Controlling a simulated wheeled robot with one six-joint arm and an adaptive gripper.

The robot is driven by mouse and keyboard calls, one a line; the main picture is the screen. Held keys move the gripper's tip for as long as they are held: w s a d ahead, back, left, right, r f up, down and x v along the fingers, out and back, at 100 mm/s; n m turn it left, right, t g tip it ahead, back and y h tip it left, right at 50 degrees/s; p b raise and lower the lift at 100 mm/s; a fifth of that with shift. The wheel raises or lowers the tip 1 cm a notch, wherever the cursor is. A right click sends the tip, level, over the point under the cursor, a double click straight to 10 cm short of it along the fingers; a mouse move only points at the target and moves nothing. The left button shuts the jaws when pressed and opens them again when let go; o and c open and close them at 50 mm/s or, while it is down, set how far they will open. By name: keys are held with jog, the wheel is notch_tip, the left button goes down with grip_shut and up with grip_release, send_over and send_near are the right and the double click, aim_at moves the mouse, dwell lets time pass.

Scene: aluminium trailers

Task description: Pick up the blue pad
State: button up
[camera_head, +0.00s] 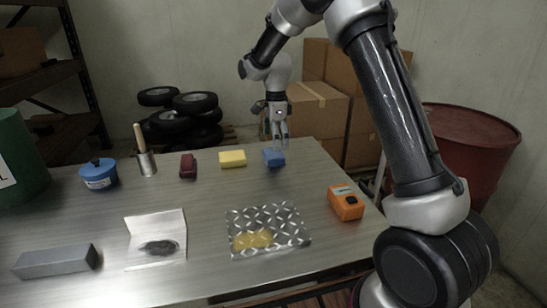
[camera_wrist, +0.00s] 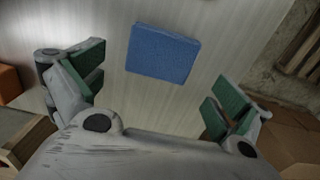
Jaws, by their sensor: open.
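The blue pad (camera_head: 274,157) lies flat near the back edge of the metal table, to the right of a yellow pad. It also shows in the wrist view (camera_wrist: 162,53) as a blue rectangle with a textured face, near the top middle. My gripper (camera_head: 279,141) is just above the blue pad in the head view, pointing down. In the wrist view my gripper (camera_wrist: 155,90) has its green-padded fingers spread wide, with bare tabletop between them. The pad lies apart from both fingers, and nothing is held.
On the table (camera_head: 200,205) stand a yellow pad (camera_head: 232,158), a dark red block (camera_head: 188,166), a metal cup with a handle (camera_head: 147,163), a blue can (camera_head: 99,174) and an orange device (camera_head: 346,202). A diamond plate (camera_head: 284,228) lies in front. Cardboard boxes (camera_head: 318,105) stand behind.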

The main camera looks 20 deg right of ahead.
aim_at(273, 152)
jog(key=f, duration=0.5)
jog(key=shift+w+a+f, duration=0.1)
jog(key=shift+a+f, duration=0.05)
jog(key=shift+a, duration=0.2)
jog(key=c, duration=0.8)
notch_tip(273, 152, up, 10)
jog(key=shift+o, duration=1)
jog(key=shift+c, duration=0.9)
